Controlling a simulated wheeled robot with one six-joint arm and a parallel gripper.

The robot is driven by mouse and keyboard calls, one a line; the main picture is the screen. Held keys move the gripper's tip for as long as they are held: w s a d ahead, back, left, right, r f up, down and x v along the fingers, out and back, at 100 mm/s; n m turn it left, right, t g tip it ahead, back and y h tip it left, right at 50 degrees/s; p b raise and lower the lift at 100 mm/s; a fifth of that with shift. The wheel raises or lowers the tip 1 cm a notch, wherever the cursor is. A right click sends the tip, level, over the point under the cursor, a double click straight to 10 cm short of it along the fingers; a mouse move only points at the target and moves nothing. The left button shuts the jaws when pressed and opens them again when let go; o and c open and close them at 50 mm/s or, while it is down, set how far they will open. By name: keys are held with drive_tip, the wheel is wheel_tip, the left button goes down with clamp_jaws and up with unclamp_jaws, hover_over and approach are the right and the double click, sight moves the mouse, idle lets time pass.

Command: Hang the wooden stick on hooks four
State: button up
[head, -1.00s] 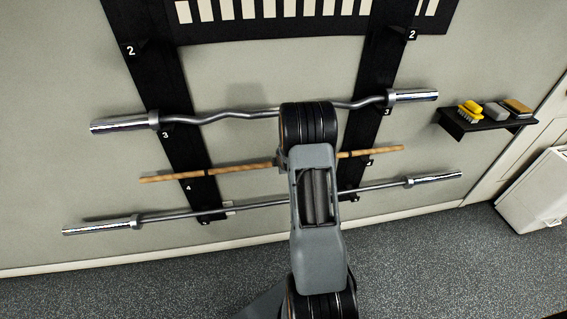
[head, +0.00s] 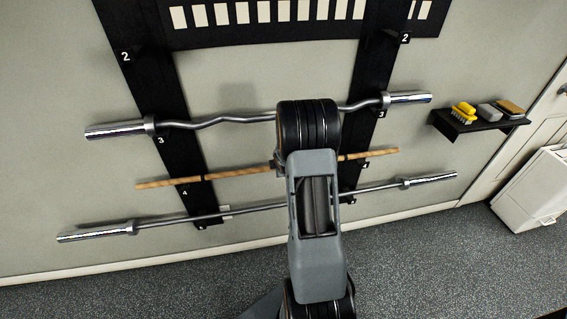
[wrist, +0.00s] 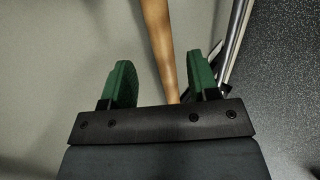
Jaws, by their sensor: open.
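The wooden stick (head: 231,173) is a long tan rod lying across both black rack uprights, level with the marks numbered 4. Its left end sits slightly lower in the picture. It appears to rest at the left hook four (head: 183,181) and the right hook four (head: 364,155), but the contact is too small to be sure. In the wrist view the stick (wrist: 159,40) runs between the green fingers of my gripper (wrist: 160,78), which is open, with visible gaps on both sides. In the head view my arm hides the stick's middle and most of the gripper.
A curved bar (head: 232,118) hangs above the stick at hooks three. A straight metal bar (head: 255,207) hangs close below it. A small shelf (head: 474,125) with brushes and blocks is on the wall at right. A white box (head: 532,187) stands on the floor at right.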

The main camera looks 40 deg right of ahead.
drive_tip(key=s+a+r+m+g+p, duration=0.1)
drive_tip(key=s+a+r+m+g, duration=0.15)
drive_tip(key=s+r+m, duration=0.35)
drive_tip(key=s+a+r+m+g+p, duration=0.1)
drive_tip(key=s+a+r+m+g, duration=0.2)
drive_tip(key=s, duration=0.5)
drive_tip(key=s+a+r+m+t+y, duration=0.1)
drive_tip(key=s+a+r+m, duration=0.1)
drive_tip(key=a+r, duration=0.4)
drive_tip(key=s+a+r+m+y+p, duration=0.1)
drive_tip(key=s+a+r, duration=0.4)
drive_tip(key=a, duration=0.9)
drive_tip(key=shift+s+a+r+m+t+y, duration=0.2)
drive_tip(key=shift+s+r+m+t+y, duration=0.15)
drive_tip(key=shift+r+y, duration=0.5)
